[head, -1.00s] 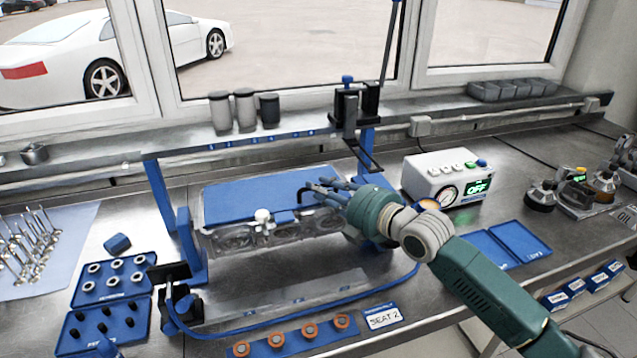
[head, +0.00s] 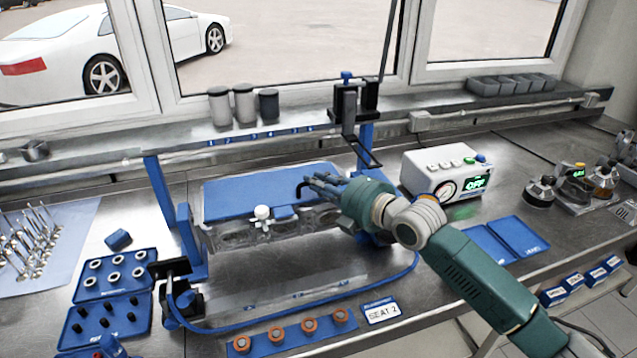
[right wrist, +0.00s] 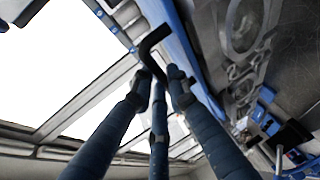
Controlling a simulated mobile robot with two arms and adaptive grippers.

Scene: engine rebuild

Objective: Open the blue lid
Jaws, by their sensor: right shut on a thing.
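The blue lid (head: 262,187) is a flat blue panel lying over the grey metal block with round openings (head: 235,233) in the middle of the bench. A black bent bar (head: 301,188) stands by its front right part. My right gripper (head: 318,184) reaches in from the right, its fingers closed around the bar. In the right wrist view the black bent bar (right wrist: 150,42) is between the fingertips of the gripper (right wrist: 157,82). How the bar joins the lid is hidden by the fingers. My left gripper is not in view.
A white-knobbed fitting (head: 262,213) stands at the block's front edge. A black clamp post (head: 348,110) rises behind the lid's right side. A control box (head: 440,168) reading OFF is to the right. Blue trays (head: 108,320) lie at left; orange rings (head: 276,336) lie in front.

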